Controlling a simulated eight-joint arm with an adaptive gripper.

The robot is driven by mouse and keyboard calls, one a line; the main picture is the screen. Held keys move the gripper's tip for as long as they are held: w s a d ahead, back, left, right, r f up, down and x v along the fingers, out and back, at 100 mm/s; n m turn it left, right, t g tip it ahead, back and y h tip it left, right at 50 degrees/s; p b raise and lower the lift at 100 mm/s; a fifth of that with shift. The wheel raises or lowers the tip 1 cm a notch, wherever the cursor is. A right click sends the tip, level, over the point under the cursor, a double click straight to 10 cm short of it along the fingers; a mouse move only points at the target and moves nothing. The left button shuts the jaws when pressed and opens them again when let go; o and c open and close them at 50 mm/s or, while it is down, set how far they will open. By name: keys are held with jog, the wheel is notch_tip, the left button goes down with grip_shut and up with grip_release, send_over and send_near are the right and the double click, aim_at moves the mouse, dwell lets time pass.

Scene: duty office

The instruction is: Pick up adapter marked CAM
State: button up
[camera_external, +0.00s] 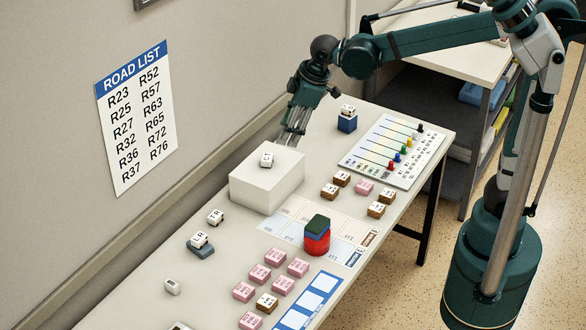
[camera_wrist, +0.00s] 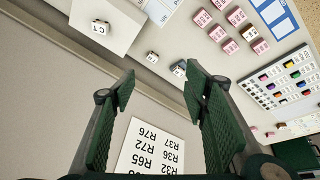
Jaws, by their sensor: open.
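I cannot read CAM on any piece in either view. Small white marked pieces stand in several places: one (camera_external: 267,159) on a white box (camera_external: 258,190), which reads like CT in the wrist view (camera_wrist: 101,27); one on a blue block (camera_external: 348,110); one (camera_external: 215,217) on the table; one (camera_external: 200,238) on a grey-blue block; and one (camera_external: 172,286) at the near left. My gripper (camera_external: 291,138) is above the far side of the white box, near the wall. Its fingers (camera_wrist: 158,72) are apart, with nothing between them in the wrist view.
Pink and brown marked blocks (camera_external: 260,273) stand in groups on the table. A red, blue and green stack (camera_external: 317,235) stands mid-table. A board with coloured pegs (camera_external: 397,150) lies at the far end. The wall with a road list (camera_external: 138,115) borders the table's left side.

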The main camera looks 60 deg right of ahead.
jog(key=w+a+f+n+g, duration=0.1)
jog(key=w+a+f+n, duration=0.3)
jog(key=w+a, duration=0.45)
jog(key=n+g+h, duration=0.1)
jog(key=n+g, duration=0.2)
jog(key=n, duration=0.3)
send_near(172, 287)
notch_tip(172, 287, down, 2)
jog(key=w+d, duration=0.1)
jog(key=d, duration=0.1)
jog(key=shift+w+d+f, duration=0.1)
jog(key=shift+w+d, duration=0.05)
jog(key=shift+f, duration=0.1)
jog(key=shift+f, duration=1.2)
jog(key=shift+f, duration=0.1)
